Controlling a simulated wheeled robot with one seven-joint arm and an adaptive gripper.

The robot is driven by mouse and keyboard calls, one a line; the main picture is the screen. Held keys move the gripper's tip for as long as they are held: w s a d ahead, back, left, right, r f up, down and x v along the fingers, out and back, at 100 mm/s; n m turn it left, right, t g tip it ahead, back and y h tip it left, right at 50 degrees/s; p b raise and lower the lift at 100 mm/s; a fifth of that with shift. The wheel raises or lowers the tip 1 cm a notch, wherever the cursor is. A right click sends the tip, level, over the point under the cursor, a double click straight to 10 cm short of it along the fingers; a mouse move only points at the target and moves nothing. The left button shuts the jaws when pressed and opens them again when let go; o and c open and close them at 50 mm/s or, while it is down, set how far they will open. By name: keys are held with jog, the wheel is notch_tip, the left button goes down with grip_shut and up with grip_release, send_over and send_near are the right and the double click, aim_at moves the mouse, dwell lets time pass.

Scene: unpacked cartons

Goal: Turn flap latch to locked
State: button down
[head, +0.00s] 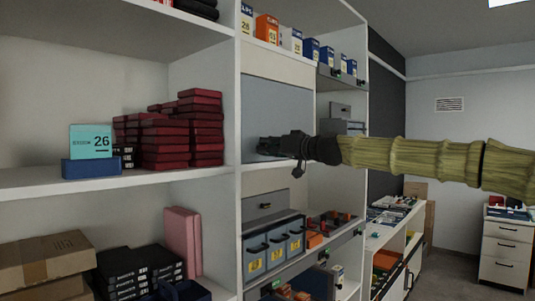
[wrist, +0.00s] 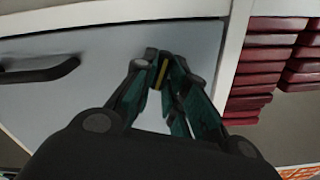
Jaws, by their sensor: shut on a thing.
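The flap (head: 277,98) is a flat grey-blue panel in the middle bay of the white shelving; it also fills much of the wrist view (wrist: 80,60). My gripper (head: 264,147) reaches in from the right and is at the flap's face near its left edge. In the wrist view its green-and-black fingers (wrist: 161,66) are closed together on a small part with a yellow strip (wrist: 161,74), which appears to be the flap latch. The fingers hide most of the latch, so its turned position cannot be told. A dark bar handle (wrist: 40,71) is on the flap, apart from the fingers.
Stacked dark red boxes (head: 190,125) fill the shelf left of the flap, beyond a white upright (head: 239,190). Grey-blue drawers (head: 278,255) sit below. Small cartons (head: 267,28) line the shelf above. The aisle at right holds a white drawer cabinet (head: 505,250).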

jog(key=shift+w+d+f+m+b, duration=0.1)
jog(key=shift+m+b, duration=0.35)
jog(key=shift+m, duration=3.05)
jog(key=shift+w+d+f+m+b, duration=0.1)
jog(key=shift+m+b, duration=0.3)
jog(key=shift+m, duration=3.1)
jog(key=c, duration=1.4)
grip_release()
jog(key=shift+c, duration=0.2)
jog(key=shift+s, duration=0.15)
jog(key=v, duration=1.2)
